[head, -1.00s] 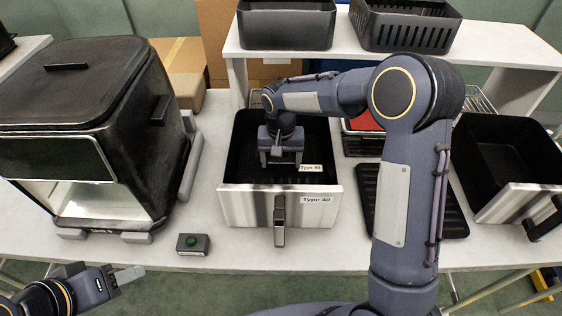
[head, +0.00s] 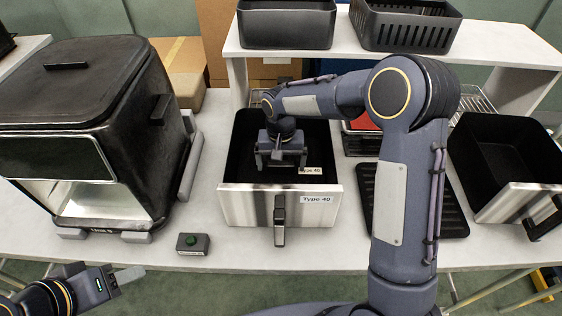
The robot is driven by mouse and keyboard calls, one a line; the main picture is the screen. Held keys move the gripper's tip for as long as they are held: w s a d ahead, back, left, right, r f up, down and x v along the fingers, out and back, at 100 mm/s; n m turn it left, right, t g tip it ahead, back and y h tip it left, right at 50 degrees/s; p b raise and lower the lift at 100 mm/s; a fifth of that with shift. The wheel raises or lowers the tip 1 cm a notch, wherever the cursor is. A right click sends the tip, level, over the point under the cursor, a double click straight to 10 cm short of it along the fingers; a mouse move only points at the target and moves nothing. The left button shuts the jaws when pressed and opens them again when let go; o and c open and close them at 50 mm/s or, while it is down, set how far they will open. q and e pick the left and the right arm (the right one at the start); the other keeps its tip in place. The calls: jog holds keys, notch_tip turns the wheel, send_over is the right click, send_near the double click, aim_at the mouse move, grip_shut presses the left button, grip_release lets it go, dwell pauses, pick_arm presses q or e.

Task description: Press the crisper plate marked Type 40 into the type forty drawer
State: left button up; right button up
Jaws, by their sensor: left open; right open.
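The type forty drawer (head: 237,207) stands on the bench, a black bin with a steel front labelled Type 40 and a handle. Inside it lies a dark plate with a small Type 40 label (head: 311,171); whether it sits level or fully down cannot be told. My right gripper (head: 281,166) points down inside the drawer, open, at or just above the plate beside the label; contact cannot be told. The arm hides part of the drawer's back. My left gripper (head: 131,277) is open and empty at the lower left, in front of the bench.
A black fryer housing (head: 85,130) stands at left. A ribbed dark plate (head: 455,222) and another drawer (head: 505,150) are at right. Two black baskets (head: 287,25) (head: 405,27) stand on the rear shelf.

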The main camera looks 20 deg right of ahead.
aim_at(282, 164)
notch_tip(282, 164, up, 12)
jog(key=shift+r, duration=0.2)
jog(key=s+d+r+t+y, duration=0.1)
jog(key=s+d+r, duration=0.2)
jog(key=s, duration=0.4)
jog(key=s+d+r+t+y, duration=0.1)
jog(key=s+d+r+y, duration=0.1)
jog(key=s+d, duration=0.35)
jog(key=s+a+f+t, duration=0.1)
jog(key=s+f, duration=0.1)
jog(key=s, duration=0.5)
jog(key=s+a+f+n+t, duration=0.1)
jog(key=s+f+t, duration=0.1)
jog(key=s, duration=0.6)
jog(key=shift+s+a+n+t+y, duration=0.2)
jog(key=shift+a+n+t+y, duration=0.1)
jog(key=shift+a+y, duration=0.1)
